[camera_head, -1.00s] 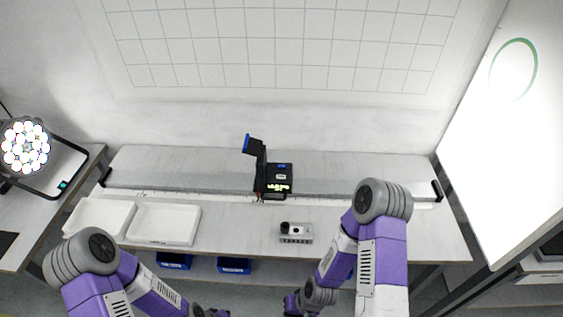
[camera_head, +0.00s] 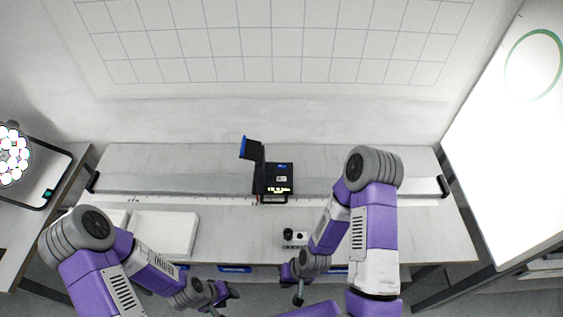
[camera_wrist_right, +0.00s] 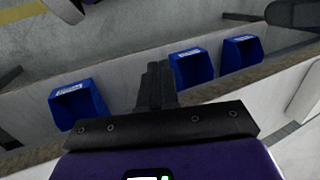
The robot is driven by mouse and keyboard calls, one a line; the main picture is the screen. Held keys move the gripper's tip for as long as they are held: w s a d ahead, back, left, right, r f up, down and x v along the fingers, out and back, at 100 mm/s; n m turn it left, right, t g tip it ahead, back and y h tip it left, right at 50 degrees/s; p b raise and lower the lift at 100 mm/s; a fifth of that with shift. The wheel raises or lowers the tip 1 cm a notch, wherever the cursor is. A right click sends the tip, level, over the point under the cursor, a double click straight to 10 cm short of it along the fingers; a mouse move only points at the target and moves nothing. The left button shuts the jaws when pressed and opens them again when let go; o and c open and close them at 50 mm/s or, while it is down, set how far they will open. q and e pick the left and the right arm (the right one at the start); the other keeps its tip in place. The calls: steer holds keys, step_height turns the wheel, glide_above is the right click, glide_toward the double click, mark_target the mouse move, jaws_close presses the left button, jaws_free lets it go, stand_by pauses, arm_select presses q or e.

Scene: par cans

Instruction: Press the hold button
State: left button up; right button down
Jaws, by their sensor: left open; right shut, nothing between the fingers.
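A black device (camera_head: 272,180) with a raised blue-edged arm and a lit yellow display stands on the bench rail, middle of the head view. A small grey box (camera_head: 295,238) with dark round parts on top sits at the bench's front edge. I cannot make out which button is the hold button. My right gripper (camera_head: 298,299) is shut and empty in front of the bench, below the grey box in the picture. Its closed dark fingers (camera_wrist_right: 157,85) show in the right wrist view. My left gripper (camera_head: 219,306) is open and empty, in front of the bench, partly cut off below.
White trays (camera_head: 165,233) stand on the bench's left part. Blue bins (camera_wrist_right: 78,105) sit low along the bench front. A round multi-lens lamp (camera_head: 12,155) is at far left, a bright white panel (camera_head: 510,150) at right. The bench top right of the device is clear.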

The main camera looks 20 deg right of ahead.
step_height(320, 180, up, 10)
steer(key=w+p, duration=0.2)
steer(key=p, duration=0.6)
arm_select(q)
step_height(320, 180, up, 12)
steer(key=p, duration=0.1)
steer(key=shift+f+p, duration=0.25)
steer(key=shift+p, duration=0.1)
arm_select(e)
step_height(320, 180, up, 14)
steer(key=m+t, duration=0.8)
steer(key=m, duration=1.1)
glide_above(283, 168)
arm_select(q)
steer(key=shift+f, duration=0.1)
arm_select(e)
steer(key=shift+f, duration=0.2)
arm_select(q)
step_height(283, 168, down, 8)
steer(key=b, duration=0.8)
arm_select(e)
step_height(283, 168, down, 8)
steer(key=shift+f, duration=0.25)
arm_select(q)
steer(key=shift+f+b, duration=0.15)
steer(key=shift+b, duration=0.15)
arm_select(e)
steer(key=shift+f, duration=0.1)
